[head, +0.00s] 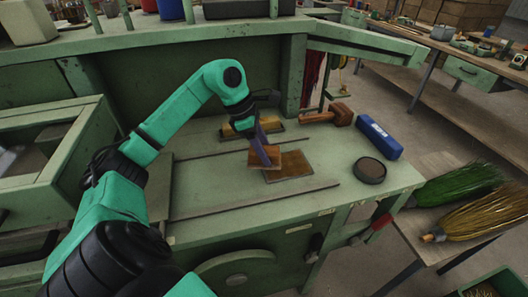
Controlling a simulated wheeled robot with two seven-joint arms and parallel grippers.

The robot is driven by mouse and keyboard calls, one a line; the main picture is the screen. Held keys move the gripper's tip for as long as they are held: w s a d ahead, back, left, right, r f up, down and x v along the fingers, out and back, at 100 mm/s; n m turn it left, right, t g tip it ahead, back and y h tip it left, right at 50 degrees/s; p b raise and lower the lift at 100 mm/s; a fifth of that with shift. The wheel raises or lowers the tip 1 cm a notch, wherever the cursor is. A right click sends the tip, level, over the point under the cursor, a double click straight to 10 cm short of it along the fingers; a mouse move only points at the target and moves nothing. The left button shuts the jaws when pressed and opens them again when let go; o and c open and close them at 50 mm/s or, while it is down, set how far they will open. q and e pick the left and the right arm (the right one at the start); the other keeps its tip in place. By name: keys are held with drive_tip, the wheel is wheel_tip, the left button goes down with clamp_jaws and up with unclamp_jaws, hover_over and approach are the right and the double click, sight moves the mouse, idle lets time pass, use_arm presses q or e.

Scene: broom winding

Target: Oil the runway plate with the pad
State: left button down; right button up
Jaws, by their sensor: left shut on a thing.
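My left gripper (264,152) reaches over the green bench and is shut on a thin brown pad (258,160). The runway plate (293,166) is a dark brown, roughly square plate with a paler edge, set in the bench top. The pad is over or beside the left edge of the plate and overlaps it in the head view; I cannot tell if they touch. My fingers hide part of the pad. My right gripper is not in view.
A dark round tin (369,171) stands right of the plate. Green (461,182) and straw (485,217) brooms lie at the right. The bench front left is clear.

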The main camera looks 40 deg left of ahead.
use_arm(q)
wheel_tip(320, 180, up, 3)
drive_tip(key=shift+s+a+r+p, duration=0.1)
drive_tip(key=shift+a+r+p, duration=0.1)
drive_tip(key=shift+p, duration=0.75)
drive_tip(key=shift+d+r, duration=0.1)
drive_tip(key=shift+r, duration=0.1)
